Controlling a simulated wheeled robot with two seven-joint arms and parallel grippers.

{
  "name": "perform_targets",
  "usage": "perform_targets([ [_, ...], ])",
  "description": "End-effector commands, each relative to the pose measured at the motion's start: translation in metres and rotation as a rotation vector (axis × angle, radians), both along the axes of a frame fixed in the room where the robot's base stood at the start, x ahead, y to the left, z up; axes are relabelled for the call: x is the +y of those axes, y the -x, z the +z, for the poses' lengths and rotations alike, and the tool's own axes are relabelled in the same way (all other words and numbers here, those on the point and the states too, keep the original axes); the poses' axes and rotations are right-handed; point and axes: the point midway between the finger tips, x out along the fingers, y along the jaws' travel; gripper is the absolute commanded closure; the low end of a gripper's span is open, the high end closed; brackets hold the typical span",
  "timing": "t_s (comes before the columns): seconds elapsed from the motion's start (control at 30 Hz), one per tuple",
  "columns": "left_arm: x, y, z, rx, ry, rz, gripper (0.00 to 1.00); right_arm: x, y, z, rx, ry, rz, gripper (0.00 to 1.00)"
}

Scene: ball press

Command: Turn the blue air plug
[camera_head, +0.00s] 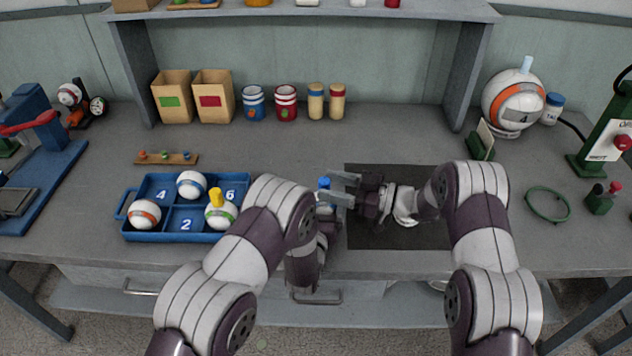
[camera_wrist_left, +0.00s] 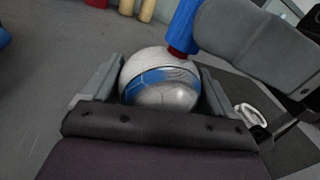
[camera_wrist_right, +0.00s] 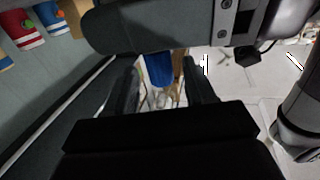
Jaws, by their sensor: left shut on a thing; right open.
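My left gripper (camera_wrist_left: 160,80) is shut on a white ball with blue patches (camera_wrist_left: 160,72), one finger on each side. The blue air plug (camera_wrist_left: 184,25) stands up from the ball's top, its red lower end at the ball's surface. In the head view the blue plug (camera_head: 324,183) shows just left of my right gripper (camera_head: 339,187). My right gripper is open, its fingers reaching left toward the plug. In the right wrist view the blue plug (camera_wrist_right: 158,68) shows between the two open fingers, with no clear contact. My left arm hides most of the left gripper in the head view.
A blue tray (camera_head: 128,222) with several numbered compartments holds balls, one with a yellow plug (camera_head: 216,197). A dark mat (camera_head: 385,238) lies under my right gripper. A green ring (camera_head: 547,204) and a green stand (camera_head: 604,150) are at the right. A blue press (camera_head: 45,180) is at the left.

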Motion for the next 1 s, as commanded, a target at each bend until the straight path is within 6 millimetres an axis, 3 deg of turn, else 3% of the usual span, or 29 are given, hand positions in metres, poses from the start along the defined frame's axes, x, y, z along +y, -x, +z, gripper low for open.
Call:
perform_targets([
  [0.2, 0.0, 0.0, 0.0, 0.0, 0.0, 0.0, 0.45, 0.035, -0.009, 0.0, -0.003, 0.002, 0.001, 0.46],
  [0.53, 0.0, 0.0, 0.0, 0.0, 0.0, 0.0, 0.45, 0.042, -0.011, 0.0, -0.002, 0.001, 0.0, 0.46],
  [0.57, 0.0, 0.0, 0.0, 0.0, 0.0, 0.0, 0.45, 0.042, -0.011, 0.0, -0.002, 0.001, 0.0, 0.52],
  [0.7, 0.0, 0.0, 0.0, 0.0, 0.0, 0.0, 0.45, 0.042, -0.011, 0.0, -0.002, 0.001, 0.0, 0.98],
  [0.87, 0.0, 0.0, 0.0, -0.001, 0.0, 0.0, 0.45, 0.042, -0.012, 0.001, -0.003, -0.001, -0.023, 0.98],
  [1.0, 0.0, 0.0, 0.0, 0.0, 0.0, 0.0, 0.45, 0.042, -0.013, 0.001, 0.001, -0.001, -0.184, 0.98],
])
